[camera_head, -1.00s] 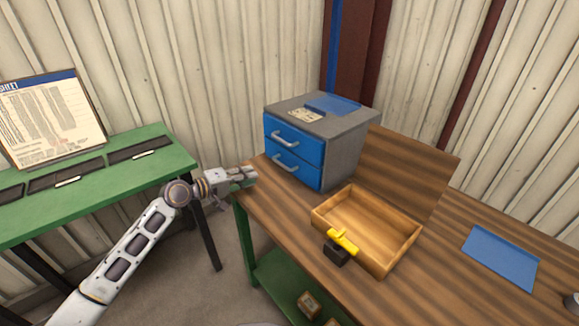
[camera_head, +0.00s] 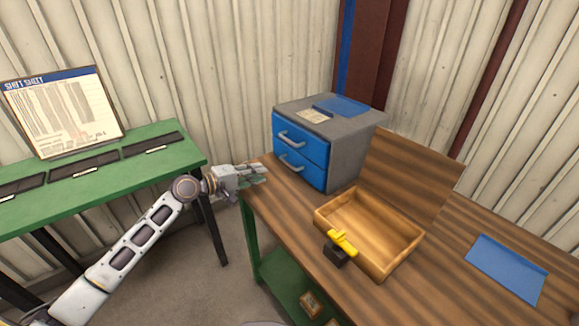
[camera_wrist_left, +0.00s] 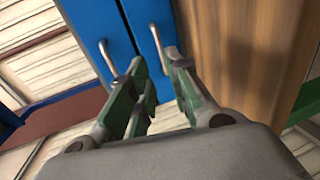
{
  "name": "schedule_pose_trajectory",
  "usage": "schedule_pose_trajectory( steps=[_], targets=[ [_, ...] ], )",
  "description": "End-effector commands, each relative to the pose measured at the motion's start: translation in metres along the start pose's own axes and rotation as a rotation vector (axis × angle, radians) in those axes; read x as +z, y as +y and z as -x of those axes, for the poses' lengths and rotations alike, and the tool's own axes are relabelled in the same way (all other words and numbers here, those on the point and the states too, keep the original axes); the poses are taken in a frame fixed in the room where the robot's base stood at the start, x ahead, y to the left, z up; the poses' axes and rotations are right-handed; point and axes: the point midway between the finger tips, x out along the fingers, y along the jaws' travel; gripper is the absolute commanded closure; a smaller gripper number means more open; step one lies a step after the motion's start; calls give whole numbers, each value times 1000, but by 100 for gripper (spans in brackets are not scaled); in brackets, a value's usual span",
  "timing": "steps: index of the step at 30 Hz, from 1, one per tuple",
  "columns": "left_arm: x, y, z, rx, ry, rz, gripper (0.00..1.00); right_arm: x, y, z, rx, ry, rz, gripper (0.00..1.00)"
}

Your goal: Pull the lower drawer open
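The blue two-drawer cabinet (camera_head: 352,152) stands on the wooden workbench with both drawers shut. The lower drawer (camera_head: 310,176) has a silver bar handle (camera_head: 291,163), and the upper drawer (camera_head: 302,143) has a matching one. My left gripper (camera_head: 266,172) is at the bench's left edge, just in front of the lower drawer and apart from it. In the left wrist view, its green-padded fingers (camera_wrist_left: 160,72) are open and point at the lower drawer's handle (camera_wrist_left: 156,42), which lines up with the gap between them. My right gripper is not in view.
An open wooden box (camera_head: 385,258) sits right of the cabinet, with a yellow-topped black item (camera_head: 342,243) at its near side. A green table (camera_head: 150,170) stands left across a floor gap.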

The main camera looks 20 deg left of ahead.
Motion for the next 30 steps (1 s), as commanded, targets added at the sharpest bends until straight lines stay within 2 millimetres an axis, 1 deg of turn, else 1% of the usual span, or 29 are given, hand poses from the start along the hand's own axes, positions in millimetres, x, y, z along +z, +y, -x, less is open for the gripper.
schedule_pose_trajectory(
  steps=[5, 11, 30],
  targets=[
    [0, 0, -2, 0, 0, -1, 81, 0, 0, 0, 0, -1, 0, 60],
    [-1, 0, -11, 1, 1, 0, 81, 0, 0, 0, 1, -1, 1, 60],
    [0, 1, -61, 2, 0, 0, 81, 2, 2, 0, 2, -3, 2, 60]
  ],
)
